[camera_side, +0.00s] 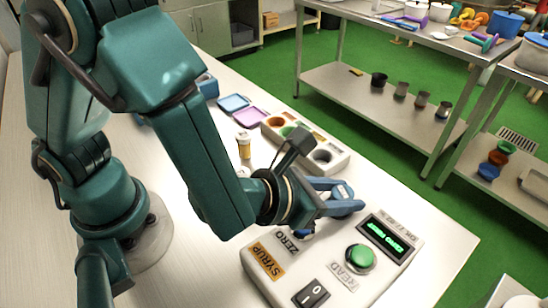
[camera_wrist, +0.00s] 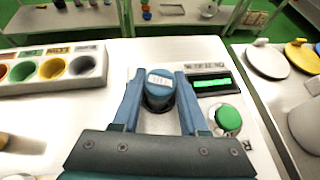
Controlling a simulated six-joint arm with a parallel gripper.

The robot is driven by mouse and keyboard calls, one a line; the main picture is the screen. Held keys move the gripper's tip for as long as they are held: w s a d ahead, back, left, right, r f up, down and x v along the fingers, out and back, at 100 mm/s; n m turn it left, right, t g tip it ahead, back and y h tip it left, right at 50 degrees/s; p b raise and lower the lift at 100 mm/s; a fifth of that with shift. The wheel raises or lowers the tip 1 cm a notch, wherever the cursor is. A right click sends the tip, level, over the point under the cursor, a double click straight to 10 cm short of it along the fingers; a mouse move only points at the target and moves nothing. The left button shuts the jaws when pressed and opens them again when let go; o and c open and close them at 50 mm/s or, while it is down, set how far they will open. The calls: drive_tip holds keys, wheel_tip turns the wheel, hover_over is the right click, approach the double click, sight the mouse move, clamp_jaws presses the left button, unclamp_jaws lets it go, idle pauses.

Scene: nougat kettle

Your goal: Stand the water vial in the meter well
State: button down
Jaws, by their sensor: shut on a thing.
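My gripper (camera_wrist: 159,90) is shut on the water vial (camera_wrist: 160,78), which has a blue cap with a pale label on top. The vial sits between the two blue fingers, and its lower part is hidden. A dark ring, the meter well (camera_wrist: 157,104), shows just below the cap in the wrist view; I cannot tell how deep the vial sits in it. The white meter (camera_side: 332,268) has a lit green display (camera_side: 386,236), a green button (camera_side: 360,258) and a black rocker switch (camera_side: 311,293). In the side view my gripper (camera_side: 340,198) hangs over the meter's far edge and mostly hides the vial.
A white rack (camera_side: 337,168) with coloured wells stands behind the meter; it also shows at left in the wrist view (camera_wrist: 84,82). An amber vial (camera_side: 244,147) stands left of the rack. Blue and purple trays (camera_side: 250,117) lie farther back. The bench right of the meter is clear.

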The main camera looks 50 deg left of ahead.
drive_tip(key=c, duration=0.7)
unclamp_jaws()
